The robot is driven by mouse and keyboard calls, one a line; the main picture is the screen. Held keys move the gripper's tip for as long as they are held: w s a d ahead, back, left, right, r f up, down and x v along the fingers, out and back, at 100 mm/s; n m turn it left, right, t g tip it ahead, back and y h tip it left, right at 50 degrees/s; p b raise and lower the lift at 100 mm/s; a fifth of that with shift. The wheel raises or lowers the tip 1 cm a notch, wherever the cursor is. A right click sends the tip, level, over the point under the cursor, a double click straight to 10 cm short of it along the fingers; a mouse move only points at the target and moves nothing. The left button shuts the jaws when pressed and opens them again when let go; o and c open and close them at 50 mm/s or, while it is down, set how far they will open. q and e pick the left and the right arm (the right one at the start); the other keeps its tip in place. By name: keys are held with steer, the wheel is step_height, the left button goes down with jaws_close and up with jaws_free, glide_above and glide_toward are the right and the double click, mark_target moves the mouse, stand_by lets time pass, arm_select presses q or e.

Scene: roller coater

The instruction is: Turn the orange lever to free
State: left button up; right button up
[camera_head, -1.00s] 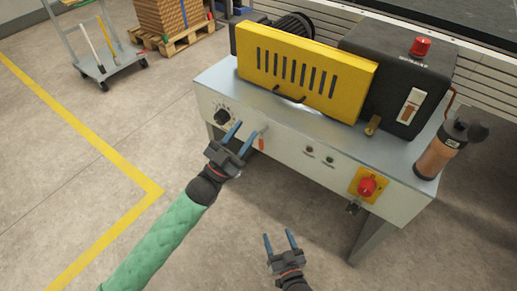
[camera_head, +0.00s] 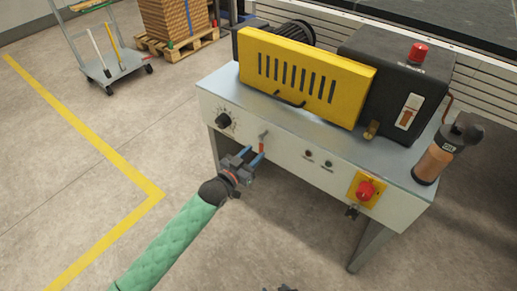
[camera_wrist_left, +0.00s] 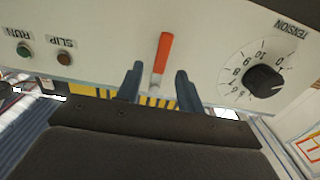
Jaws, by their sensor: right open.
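The orange lever (camera_head: 261,146) is on the pale front panel of the roller coater, with a grey base. In the left wrist view the orange lever (camera_wrist_left: 163,50) points up the picture and leans slightly right. My left gripper (camera_head: 255,152) is at the panel, close to the lever. In the left wrist view its two fingers (camera_wrist_left: 158,78) are apart, one on each side of the lever's lower end; I see no contact. My right gripper (camera_head: 280,289) barely shows at the bottom edge of the head view.
The tension dial (camera_wrist_left: 264,80) is right of the lever in the left wrist view. A red knob on a yellow plate (camera_head: 366,190) and an orange bottle (camera_head: 435,160) are further right. The floor in front is clear.

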mark_target(260, 147)
arm_select(q)
steer(key=shift+x, duration=1.7)
